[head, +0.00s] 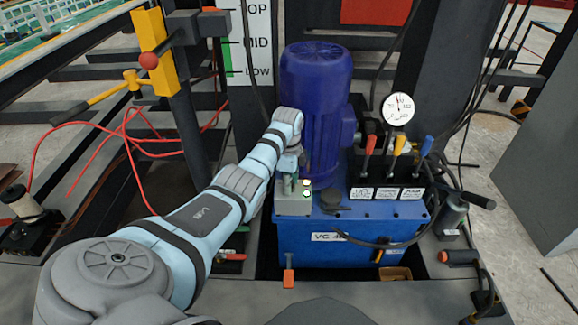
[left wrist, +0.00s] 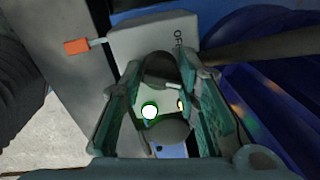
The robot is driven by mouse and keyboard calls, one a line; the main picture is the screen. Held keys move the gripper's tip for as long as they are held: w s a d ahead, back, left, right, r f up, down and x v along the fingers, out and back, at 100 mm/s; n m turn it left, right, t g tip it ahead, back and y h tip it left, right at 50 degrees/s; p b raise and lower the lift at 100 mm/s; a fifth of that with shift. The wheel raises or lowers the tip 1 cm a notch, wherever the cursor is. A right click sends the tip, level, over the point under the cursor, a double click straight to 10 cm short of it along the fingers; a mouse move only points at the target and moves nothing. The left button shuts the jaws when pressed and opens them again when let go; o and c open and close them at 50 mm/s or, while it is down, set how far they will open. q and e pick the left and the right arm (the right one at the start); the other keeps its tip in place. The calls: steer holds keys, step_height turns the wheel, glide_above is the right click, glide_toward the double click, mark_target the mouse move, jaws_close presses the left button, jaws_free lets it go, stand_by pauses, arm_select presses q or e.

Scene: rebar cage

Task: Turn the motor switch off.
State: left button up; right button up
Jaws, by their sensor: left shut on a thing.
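The motor switch box (head: 293,208) is a small grey box on the front left of the blue power unit (head: 330,240), beside the blue motor (head: 316,85). A green lamp (head: 306,195) glows on it; in the left wrist view the green lamp (left wrist: 150,111) is lit near a small yellow glow. The word OFF shows on the grey box (left wrist: 140,42) there. My left gripper (head: 291,184) is at the box; in the left wrist view my left gripper (left wrist: 161,85) has its fingers around the dark switch knob (left wrist: 160,70). The knob's exact angle is unclear. My right gripper is out of view.
Red, yellow and blue valve levers (head: 398,146) stand right of the motor, below a round gauge (head: 398,109). An orange-tipped lever (head: 289,275) sticks out below the box. A black hose crosses the unit's front. A yellow post with a red ball (head: 149,61) stands at the left.

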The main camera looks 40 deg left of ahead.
arm_select(q)
steer(key=shift+r+n+p, duration=0.2)
steer(key=shift+n+p, duration=0.75)
steer(key=shift+n, duration=0.05)
steer(key=shift+n+p, duration=0.3)
steer(key=shift+n, duration=0.1)
steer(key=shift+f+n+p, duration=0.1)
steer(key=shift+n+p, duration=0.3)
steer(key=shift+n, duration=1.4)
steer(key=n, duration=0.2)
steer(key=shift+f+n, duration=0.1)
steer(key=shift+n, duration=0.3)
steer(key=n, duration=0.2)
steer(key=shift+w+n+g+b, duration=0.1)
steer(key=shift+n+g+b, duration=0.2)
steer(key=shift+b, duration=0.05)
steer(key=shift+n, duration=0.9)
steer(key=shift+f+n+b, duration=0.1)
steer(key=shift+n+b, duration=0.5)
steer(key=shift+n, duration=0.5)
steer(key=shift+n+b, duration=0.35)
steer(key=shift+n, duration=0.55)
steer(key=shift+d, duration=0.1)
steer(key=shift+g, duration=0.3)
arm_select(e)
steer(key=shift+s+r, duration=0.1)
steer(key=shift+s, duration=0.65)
